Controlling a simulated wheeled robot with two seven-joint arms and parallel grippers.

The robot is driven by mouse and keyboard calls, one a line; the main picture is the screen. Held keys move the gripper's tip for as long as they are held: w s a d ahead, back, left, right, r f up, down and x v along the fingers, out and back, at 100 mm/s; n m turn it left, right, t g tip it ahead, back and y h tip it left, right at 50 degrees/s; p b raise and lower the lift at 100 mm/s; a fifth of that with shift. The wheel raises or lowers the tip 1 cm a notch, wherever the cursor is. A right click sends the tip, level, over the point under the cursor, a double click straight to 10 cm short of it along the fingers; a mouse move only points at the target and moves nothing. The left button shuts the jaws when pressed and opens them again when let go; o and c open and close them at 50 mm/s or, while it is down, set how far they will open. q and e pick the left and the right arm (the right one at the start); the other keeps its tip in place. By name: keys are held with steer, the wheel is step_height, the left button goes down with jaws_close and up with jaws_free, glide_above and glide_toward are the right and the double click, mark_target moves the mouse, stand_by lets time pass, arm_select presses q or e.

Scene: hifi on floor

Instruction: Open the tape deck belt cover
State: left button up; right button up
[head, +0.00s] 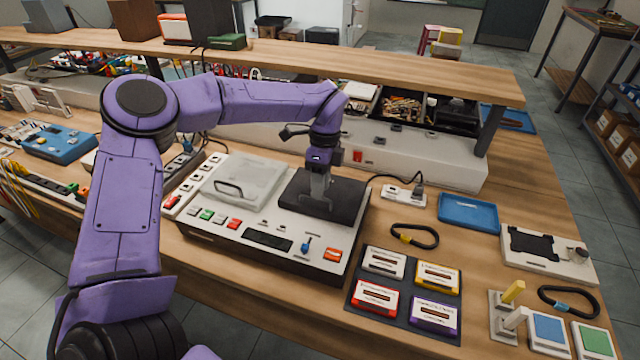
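The tape deck (215,228) is a pale box on the wooden bench, with a row of coloured buttons along its front. A dark flat cover (345,200), which looks like the belt cover, lies on its right part. A clear lid with a handle (243,183) lies on its left part. My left arm comes in from the left, and my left gripper (319,196) points down at the middle of the dark cover. Its fingers are small and partly hidden, so I cannot tell their opening or whether they touch the cover. My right gripper is out of view.
In front right of the deck, a dark tray (393,322) holds several cassettes. Black belts (414,236) and (568,301), a blue tray (468,213) and a pale fixture (550,262) lie further right. A raised shelf (400,68) runs behind the deck.

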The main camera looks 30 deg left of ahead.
arm_select(q)
steer(key=shift+f, duration=0.7)
steer(key=shift+s+r, duration=0.1)
steer(key=shift+s, duration=0.2)
steer(key=shift+w, duration=0.1)
jaws_close()
stand_by(0.5)
